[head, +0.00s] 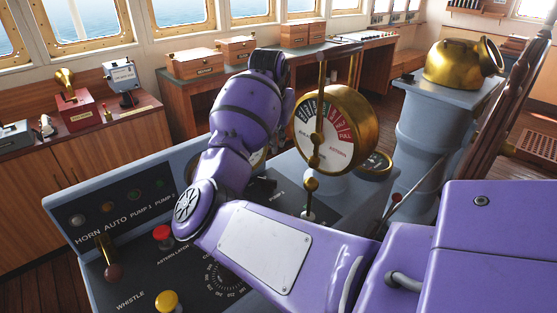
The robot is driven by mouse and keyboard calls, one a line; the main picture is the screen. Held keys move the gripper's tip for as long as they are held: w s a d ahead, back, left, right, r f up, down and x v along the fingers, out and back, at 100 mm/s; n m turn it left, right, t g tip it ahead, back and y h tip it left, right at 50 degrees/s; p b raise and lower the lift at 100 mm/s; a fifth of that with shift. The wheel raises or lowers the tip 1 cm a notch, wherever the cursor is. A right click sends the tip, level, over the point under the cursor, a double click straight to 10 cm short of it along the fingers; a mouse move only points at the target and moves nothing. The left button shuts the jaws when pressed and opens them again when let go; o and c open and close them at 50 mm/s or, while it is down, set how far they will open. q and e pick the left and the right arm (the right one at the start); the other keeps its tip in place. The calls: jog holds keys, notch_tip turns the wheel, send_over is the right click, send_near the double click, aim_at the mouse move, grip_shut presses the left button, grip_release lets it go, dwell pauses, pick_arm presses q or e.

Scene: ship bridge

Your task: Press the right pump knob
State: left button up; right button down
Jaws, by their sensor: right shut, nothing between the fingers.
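The blue-grey console (75,195) has a row of small round lights over labels reading HORN, AUTO, PUMP 1 and a partly covered PUMP label. My right arm comes in from the right, bends over the console and reaches up and away. My right gripper (284,66) is at its far end, dark, mostly hidden and shut, with nothing seen in it. My left gripper is out of view.
A red knob (162,233), a yellow knob (167,300) and a brass lever (107,256) are on the console's left part. The brass telegraph (335,125) stands close right of my forearm. A brass-topped pedestal (425,130) and wooden wheel (510,100) are farther right.

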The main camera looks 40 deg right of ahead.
aim_at(267, 184)
jog(key=x, duration=0.9)
jog(key=shift+f+b, duration=0.3)
jog(key=shift+f, duration=0.05)
jog(key=shift+s+a+r+p, duration=0.1)
jog(key=shift+s+a+p, duration=0.2)
jog(key=shift+a, duration=0.3)
jog(key=shift+s+a+r+p, duration=0.1)
jog(key=shift+s+a+p, duration=0.2)
jog(key=shift+a, duration=0.3)
jog(key=shift+s+a+f, duration=0.1)
jog(key=shift+s+a, duration=0.3)
jog(key=shift+d+f, duration=0.1)
jog(key=shift+f, duration=0.1)
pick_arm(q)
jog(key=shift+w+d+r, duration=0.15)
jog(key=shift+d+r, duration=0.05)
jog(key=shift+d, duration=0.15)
